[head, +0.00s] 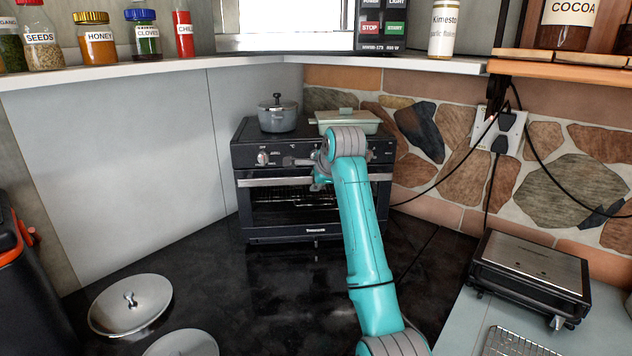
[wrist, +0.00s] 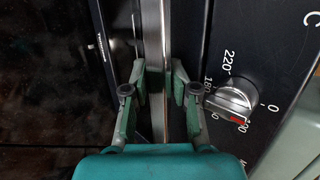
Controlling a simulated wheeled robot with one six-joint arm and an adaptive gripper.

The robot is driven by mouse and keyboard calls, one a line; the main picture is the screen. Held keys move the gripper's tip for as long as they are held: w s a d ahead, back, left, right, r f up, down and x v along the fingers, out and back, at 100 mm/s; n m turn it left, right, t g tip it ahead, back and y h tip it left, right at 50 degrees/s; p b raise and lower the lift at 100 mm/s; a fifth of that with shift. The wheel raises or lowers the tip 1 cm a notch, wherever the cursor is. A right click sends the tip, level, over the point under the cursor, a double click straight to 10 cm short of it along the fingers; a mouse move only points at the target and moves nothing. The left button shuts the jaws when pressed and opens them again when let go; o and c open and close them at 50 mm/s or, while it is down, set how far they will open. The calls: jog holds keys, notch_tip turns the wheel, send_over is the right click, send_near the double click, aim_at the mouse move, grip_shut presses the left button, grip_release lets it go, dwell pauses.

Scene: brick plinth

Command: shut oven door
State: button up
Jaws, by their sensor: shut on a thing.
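The black oven (head: 290,235) stands on the dark counter in the corner. Its door (head: 262,214) has a dark window with wire racks showing behind it, and it looks upright or nearly so; I cannot tell whether it is fully shut. The silver door handle (head: 262,182) runs across the top of the door. In the wrist view the handle (wrist: 153,40) is a metal bar between the green fingers of my gripper (wrist: 158,100), which is shut on it. In the head view my arm hides the fingertips and the door's right part.
A grey pot (head: 278,118) and a pale green dish (head: 345,122) stand on the oven. A control knob (wrist: 228,100) is close beside my fingers. A lid (head: 130,303) lies front left, a grill (head: 532,272) stands right. Dark counter before the oven is mostly clear.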

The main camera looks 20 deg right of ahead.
jog(key=shift+r, duration=0.25)
jog(key=v, duration=1.1)
jog(key=shift+s, duration=0.4)
